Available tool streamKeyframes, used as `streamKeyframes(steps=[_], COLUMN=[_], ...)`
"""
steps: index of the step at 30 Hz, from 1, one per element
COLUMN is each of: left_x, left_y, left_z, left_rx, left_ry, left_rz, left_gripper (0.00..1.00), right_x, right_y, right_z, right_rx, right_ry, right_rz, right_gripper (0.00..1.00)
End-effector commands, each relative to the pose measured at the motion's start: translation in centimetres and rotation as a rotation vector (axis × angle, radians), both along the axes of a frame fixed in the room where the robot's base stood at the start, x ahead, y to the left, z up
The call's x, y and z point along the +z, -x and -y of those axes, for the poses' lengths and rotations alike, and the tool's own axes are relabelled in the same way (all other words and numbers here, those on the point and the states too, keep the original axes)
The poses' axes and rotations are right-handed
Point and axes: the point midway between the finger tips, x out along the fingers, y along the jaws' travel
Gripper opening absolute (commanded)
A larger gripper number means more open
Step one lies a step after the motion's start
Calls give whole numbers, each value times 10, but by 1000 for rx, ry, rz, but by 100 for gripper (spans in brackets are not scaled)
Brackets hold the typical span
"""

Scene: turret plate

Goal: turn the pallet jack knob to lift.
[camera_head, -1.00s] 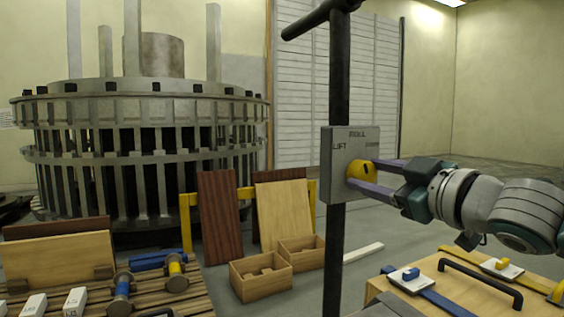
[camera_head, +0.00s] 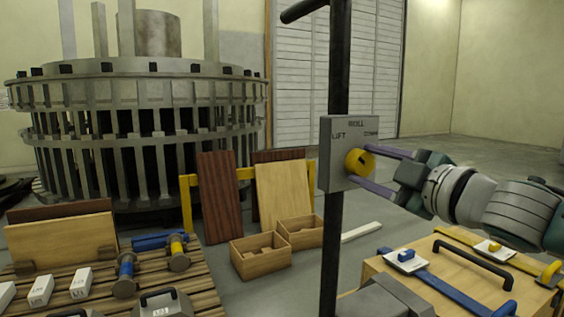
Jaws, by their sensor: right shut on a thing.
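The yellow round knob (camera_head: 360,162) sits on the grey control plate (camera_head: 338,178) of the pallet jack, fixed to a dark upright post (camera_head: 333,245). The plate is marked LIFT at the left, a word like ROLL at the top, and a blurred word at the right. My right gripper (camera_head: 367,167) comes in from the right, its purple fingers shut on the knob from above and below. The fingertips are partly hidden by the knob and plate. Which mark the knob points at is hard to tell. My left gripper is not in view.
A wooden pallet (camera_head: 205,285) with boards, spools and white blocks is at the lower left. Wooden boxes (camera_head: 262,255) stand on the floor behind the post. A wooden case (camera_head: 455,270) with blue and yellow clamps is at lower right. A large turret ring (camera_head: 140,130) stands behind.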

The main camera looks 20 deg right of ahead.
Motion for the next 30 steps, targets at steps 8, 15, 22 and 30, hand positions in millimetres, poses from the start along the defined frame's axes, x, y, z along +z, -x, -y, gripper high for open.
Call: streamKeyframes(steps=[8,15,22,30], left_x=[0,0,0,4], left_y=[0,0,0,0], left_z=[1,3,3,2], left_rx=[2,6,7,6], left_ry=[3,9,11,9], left_rz=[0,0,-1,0], left_gripper=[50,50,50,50], right_x=[0,0,0,0], right_y=[0,0,0,11], right_z=[0,0,0,0], right_rx=[-1,-1,0,1], right_ry=[7,5,4,2], right_rz=[0,0,0,-3], right_gripper=[1,78,86,86])
